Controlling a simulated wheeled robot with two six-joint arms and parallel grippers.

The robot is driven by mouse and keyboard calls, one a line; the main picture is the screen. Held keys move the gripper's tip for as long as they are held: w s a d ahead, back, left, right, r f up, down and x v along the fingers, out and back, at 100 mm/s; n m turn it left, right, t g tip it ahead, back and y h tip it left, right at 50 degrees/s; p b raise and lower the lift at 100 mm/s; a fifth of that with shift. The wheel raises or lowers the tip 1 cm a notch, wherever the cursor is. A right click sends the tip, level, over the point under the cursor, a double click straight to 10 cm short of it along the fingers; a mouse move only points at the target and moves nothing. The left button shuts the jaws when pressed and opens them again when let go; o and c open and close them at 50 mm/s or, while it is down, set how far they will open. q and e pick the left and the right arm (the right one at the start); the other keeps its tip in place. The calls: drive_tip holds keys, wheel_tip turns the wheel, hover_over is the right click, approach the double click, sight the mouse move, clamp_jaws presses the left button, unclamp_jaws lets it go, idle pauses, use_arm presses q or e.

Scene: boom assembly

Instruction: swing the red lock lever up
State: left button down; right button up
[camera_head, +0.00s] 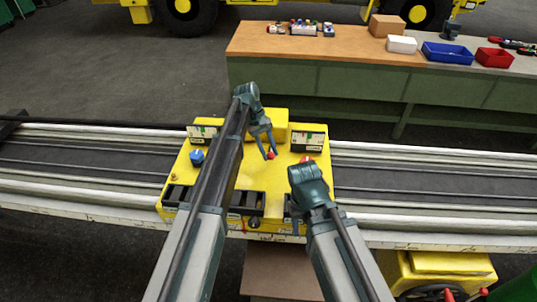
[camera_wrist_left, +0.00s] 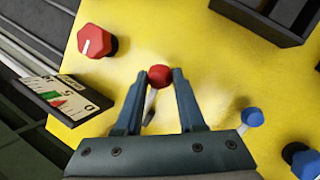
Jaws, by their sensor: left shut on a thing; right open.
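The red lock lever's round red ball end (camera_wrist_left: 158,74) sits between the fingertips of my left gripper (camera_wrist_left: 159,84) in the left wrist view. A pale lever shaft runs down from it between the fingers. In the head view the red ball (camera_head: 270,156) shows at the tips of my left gripper (camera_head: 268,150), over the yellow block (camera_head: 262,178). The left gripper is shut on the ball. My right gripper (camera_head: 298,222) is open, low over the block's front right; its own wrist hides most of its fingers.
A red dial knob (camera_wrist_left: 97,41) and a gauge (camera_wrist_left: 62,100) are beside the left gripper. A blue-ended lever (camera_wrist_left: 252,117) and a black-walled tray (camera_wrist_left: 268,16) are on its other side. A blue knob (camera_head: 197,157) is left on the block. A workbench (camera_head: 340,75) stands behind.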

use_arm(q)
drive_tip(key=shift+w+r+g, duration=0.7)
drive_tip(key=shift+r+g, duration=0.05)
drive_tip(key=shift+g, duration=0.05)
drive_tip(key=c, duration=0.5)
unclamp_jaws()
drive_tip(key=shift+r, duration=0.1)
drive_tip(key=p+v, duration=1.2)
drive_tip(key=v, duration=0.1)
drive_tip(key=shift+w+a+r, duration=0.2)
drive_tip(key=shift+w+r, duration=0.05)
